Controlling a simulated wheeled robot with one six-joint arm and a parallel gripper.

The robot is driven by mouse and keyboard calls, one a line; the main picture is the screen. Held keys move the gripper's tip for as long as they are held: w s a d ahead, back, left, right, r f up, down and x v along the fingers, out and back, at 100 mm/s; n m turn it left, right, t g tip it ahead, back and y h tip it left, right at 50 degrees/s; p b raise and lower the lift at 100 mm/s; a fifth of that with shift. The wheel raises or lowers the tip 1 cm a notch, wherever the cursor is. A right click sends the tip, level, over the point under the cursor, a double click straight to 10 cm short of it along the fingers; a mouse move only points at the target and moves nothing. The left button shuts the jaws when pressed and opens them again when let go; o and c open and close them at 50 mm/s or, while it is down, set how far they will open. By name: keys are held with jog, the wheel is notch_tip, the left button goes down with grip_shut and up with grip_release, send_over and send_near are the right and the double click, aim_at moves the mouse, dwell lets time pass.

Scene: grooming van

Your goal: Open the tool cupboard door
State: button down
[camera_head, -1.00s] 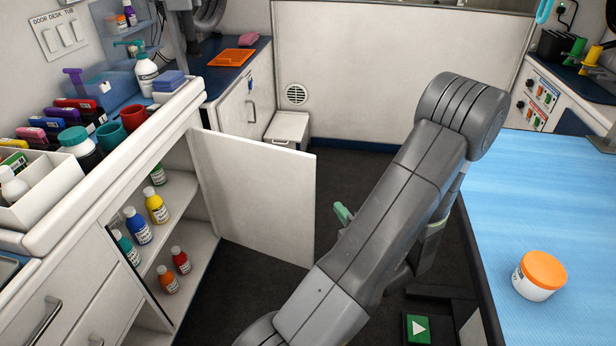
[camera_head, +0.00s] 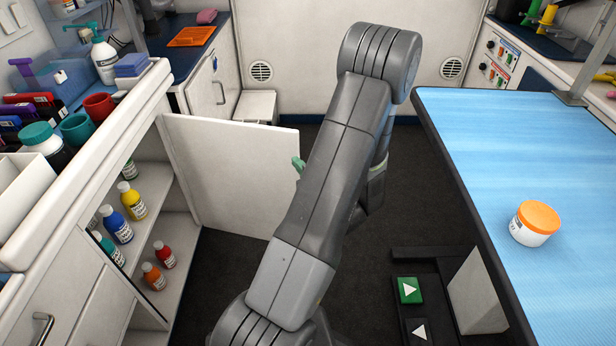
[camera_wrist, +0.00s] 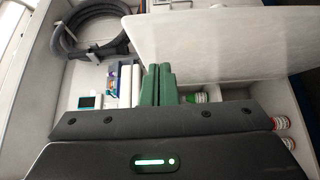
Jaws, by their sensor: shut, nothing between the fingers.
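The white cupboard door (camera_head: 235,175) stands swung open, out from the left cabinet over the floor. Shelves with several small bottles show behind its hinge side. In the wrist view the door (camera_wrist: 225,42) fills the upper right as a pale panel. My gripper (camera_wrist: 158,70) has its green fingers together, with nothing between them, and they point toward the area beside the door. In the head view only a green finger part (camera_head: 298,164) shows near the door's free edge; my arm hides the rest. I cannot tell whether the fingers touch the door.
The left counter (camera_head: 95,150) carries mugs, bottles and a bin. A blue-topped table (camera_head: 470,150) with an orange-lidded jar (camera_head: 535,223) stands to the right. Dark floor (camera_head: 230,265) is open between them. A coiled grey hose (camera_wrist: 90,30) shows in the wrist view.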

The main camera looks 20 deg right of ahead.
aim_at(292, 144)
jog(key=w, duration=0.2)
jog(key=w+d, duration=0.1)
jog(key=w, duration=0.2)
jog(key=shift+w+d+b, duration=0.15)
jog(key=shift+b, duration=0.25)
jog(key=shift+w+d, duration=0.1)
